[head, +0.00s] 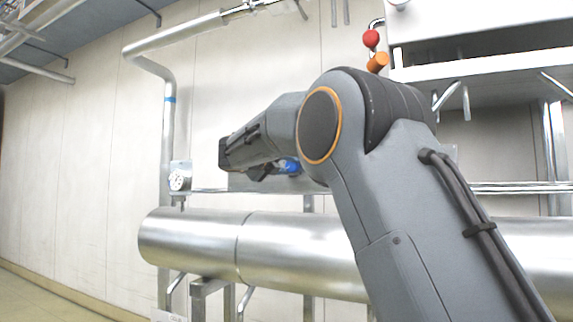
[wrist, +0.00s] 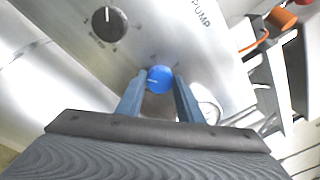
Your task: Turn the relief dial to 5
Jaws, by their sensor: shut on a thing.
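A round blue dial (wrist: 159,79) sits on a grey metal panel (wrist: 165,30) in the wrist view. A pale mark shows on its left part. My gripper (wrist: 160,82) is shut on it, one blue-grey finger at each side. No label or number for the blue dial is readable, so I cannot tell its setting or whether it is the relief dial. A black dial (wrist: 110,24) with a pale pointer and a ring of small marks is further up and left, clear of my fingers. In the head view a bit of blue shows beside my arm, which hides most of the panel.
The word PUMP (wrist: 202,14) is printed on the panel. A large silver pipe (head: 190,240) runs below. Red and orange knobs (head: 371,38) are at the upper right. The pale wall at left is clear.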

